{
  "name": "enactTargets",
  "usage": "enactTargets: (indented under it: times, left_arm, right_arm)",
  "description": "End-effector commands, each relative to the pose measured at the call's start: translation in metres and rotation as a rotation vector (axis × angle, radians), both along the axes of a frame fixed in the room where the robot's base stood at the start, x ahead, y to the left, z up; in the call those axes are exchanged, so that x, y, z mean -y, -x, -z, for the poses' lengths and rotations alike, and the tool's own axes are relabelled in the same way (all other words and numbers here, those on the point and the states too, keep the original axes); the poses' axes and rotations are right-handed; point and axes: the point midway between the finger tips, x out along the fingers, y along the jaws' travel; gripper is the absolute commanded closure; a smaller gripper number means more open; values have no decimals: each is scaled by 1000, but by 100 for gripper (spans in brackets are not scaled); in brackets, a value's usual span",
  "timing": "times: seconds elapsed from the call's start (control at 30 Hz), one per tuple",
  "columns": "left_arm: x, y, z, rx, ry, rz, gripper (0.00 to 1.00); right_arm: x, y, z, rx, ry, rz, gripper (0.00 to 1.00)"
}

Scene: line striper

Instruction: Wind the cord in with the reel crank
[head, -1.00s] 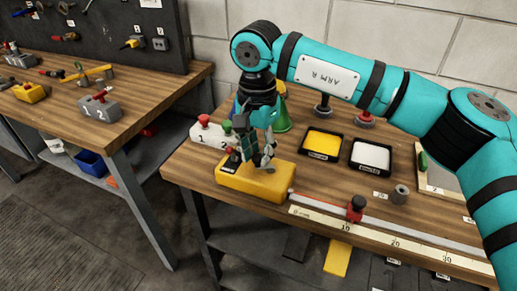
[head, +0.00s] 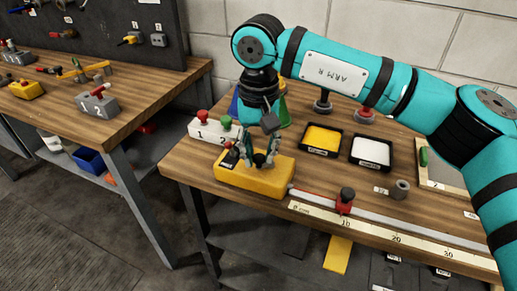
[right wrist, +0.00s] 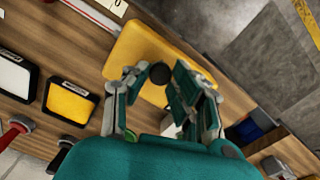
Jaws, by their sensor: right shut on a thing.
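The yellow reel box (head: 280,172) sits at the front left of the near bench, and it also shows in the right wrist view (right wrist: 133,44). A round black crank knob (right wrist: 160,73) stands over its top, between my right gripper's fingers. My right gripper (head: 260,158) points down over the box and is shut on the knob; the crank arm is mostly hidden by the fingers. A red cord (head: 312,194) runs right from the box to a red slider with a dark knob (head: 345,203), near the 10 mark of the ruler (head: 370,233). My left gripper is out of view.
A white block with red and green buttons (head: 212,132) stands just behind the box. A grey cylinder (head: 400,189) stands right. A second bench (head: 130,87) lies left, across a gap.

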Motion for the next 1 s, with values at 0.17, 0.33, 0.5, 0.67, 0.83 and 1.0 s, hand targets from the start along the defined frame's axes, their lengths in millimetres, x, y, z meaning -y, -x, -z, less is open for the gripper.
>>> enactTargets:
  times: [0.17,0.33,0.5,0.67,0.83,1.0]
  left_arm:
    - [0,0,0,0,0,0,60]
    - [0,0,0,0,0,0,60]
    - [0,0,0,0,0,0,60]
    - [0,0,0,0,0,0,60]
    - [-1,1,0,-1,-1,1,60]
    - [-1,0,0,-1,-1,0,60]
  right_arm:
    - [0,-1,-3,4,-3,-5,100]
    - [0,-1,-3,4,-3,-4,100]
    - [0,-1,-2,4,-2,-3,63]
    - [0,-1,-1,2,-1,-4,52]
    - [0,0,-1,1,-1,-4,52]
    - [0,0,-14,2,-1,-4,52]
